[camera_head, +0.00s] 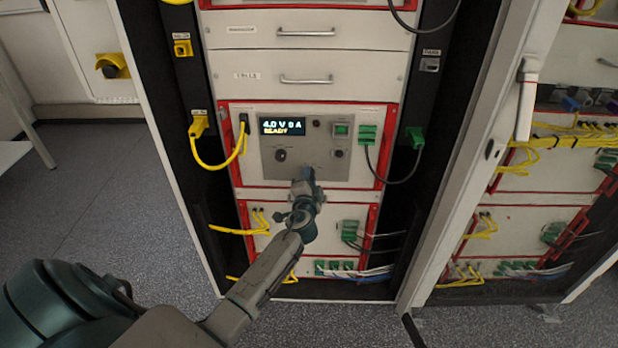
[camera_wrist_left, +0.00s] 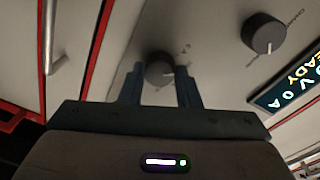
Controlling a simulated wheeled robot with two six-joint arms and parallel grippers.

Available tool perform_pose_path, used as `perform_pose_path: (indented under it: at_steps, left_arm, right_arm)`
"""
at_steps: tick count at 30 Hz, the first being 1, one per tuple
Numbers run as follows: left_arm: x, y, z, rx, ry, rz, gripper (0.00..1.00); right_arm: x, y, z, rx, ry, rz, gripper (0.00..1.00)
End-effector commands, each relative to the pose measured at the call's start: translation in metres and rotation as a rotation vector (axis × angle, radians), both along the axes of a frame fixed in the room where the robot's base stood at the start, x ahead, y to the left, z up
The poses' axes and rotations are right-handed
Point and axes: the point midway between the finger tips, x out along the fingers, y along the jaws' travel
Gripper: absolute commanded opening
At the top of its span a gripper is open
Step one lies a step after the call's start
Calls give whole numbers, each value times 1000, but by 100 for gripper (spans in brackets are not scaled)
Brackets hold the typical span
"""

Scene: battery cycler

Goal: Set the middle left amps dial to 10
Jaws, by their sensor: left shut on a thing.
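The grey control panel (camera_head: 330,172) is on the middle unit of the rack. My left gripper (camera_head: 305,182) is at its lower middle and hides the dial there. In the left wrist view, this round dark dial (camera_wrist_left: 158,68) sits between the two fingers of my left gripper (camera_wrist_left: 160,84), which is shut on it. The dial's small labels are too blurred to read. The display (camera_head: 284,126) reads "4.0 V 0 A READY". A second dark dial (camera_head: 281,155) is to the left, free of the gripper; it also shows in the left wrist view (camera_wrist_left: 263,33). My right gripper is not in view.
A yellow cable (camera_head: 213,167) loops left of the panel, and a dark cable with green plugs (camera_head: 367,134) hangs at right. Drawers with a handle (camera_head: 306,80) are above. An open white rack door (camera_head: 480,150) stands at right. Open floor (camera_head: 110,200) lies at left.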

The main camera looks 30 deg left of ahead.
Motion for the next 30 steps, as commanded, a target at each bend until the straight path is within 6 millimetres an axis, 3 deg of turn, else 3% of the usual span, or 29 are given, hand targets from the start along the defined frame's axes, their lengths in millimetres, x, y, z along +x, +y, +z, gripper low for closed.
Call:
perform_pose_path:
  at_steps: [12,29,30]
  left_arm:
    - [0,-1,0,184,115,0,7]
    - [0,-1,-1,215,134,0,7]
    - [0,-1,-1,215,134,0,32]
  right_arm:
    - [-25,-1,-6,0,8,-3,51]
    - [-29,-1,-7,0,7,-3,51]
    - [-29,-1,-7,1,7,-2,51]
